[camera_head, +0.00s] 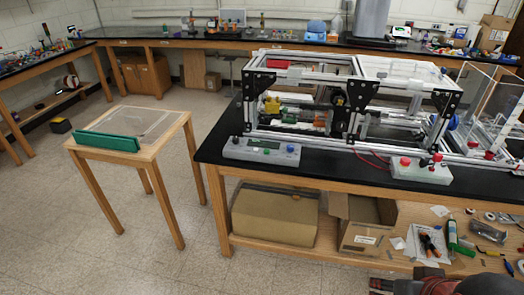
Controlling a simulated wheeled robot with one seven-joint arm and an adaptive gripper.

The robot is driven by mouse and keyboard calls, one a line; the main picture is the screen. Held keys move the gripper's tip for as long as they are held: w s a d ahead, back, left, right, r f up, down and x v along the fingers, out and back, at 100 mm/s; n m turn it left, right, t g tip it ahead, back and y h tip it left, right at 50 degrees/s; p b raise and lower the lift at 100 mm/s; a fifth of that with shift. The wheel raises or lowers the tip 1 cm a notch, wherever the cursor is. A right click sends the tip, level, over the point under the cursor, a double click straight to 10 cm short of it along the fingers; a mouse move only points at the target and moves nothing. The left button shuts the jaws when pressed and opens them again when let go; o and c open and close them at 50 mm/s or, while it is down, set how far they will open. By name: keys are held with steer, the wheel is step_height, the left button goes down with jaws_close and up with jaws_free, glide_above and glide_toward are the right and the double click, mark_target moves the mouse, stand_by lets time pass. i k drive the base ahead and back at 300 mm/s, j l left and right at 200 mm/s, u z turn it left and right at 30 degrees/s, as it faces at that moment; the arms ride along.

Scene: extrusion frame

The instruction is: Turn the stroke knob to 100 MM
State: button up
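A grey control box (261,150) sits at the left front of the black bench, before the extrusion frame. It carries a small display, a green button (266,151) and a blue knob (290,148). A second, paler box (422,172) stands further right with red knobs or buttons on top and a red cable. Which knob is the stroke knob, and any scale marks, are too small to read. A red and black part of my arm shows at the bottom right edge, well apart from both boxes. I make out no gripper fingers.
The aluminium extrusion frame (345,90) rises right behind the boxes. Cardboard boxes (273,216) and loose tools lie on the bench's lower shelf. A clear panel stands at the right.

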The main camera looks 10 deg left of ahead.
mark_target(290, 147)
steer(key=i+j, duration=0.2)
steer(key=i, duration=0.4)
steer(key=i+j, duration=0.2)
steer(key=i, duration=0.45)
steer(key=k+u, duration=0.05)
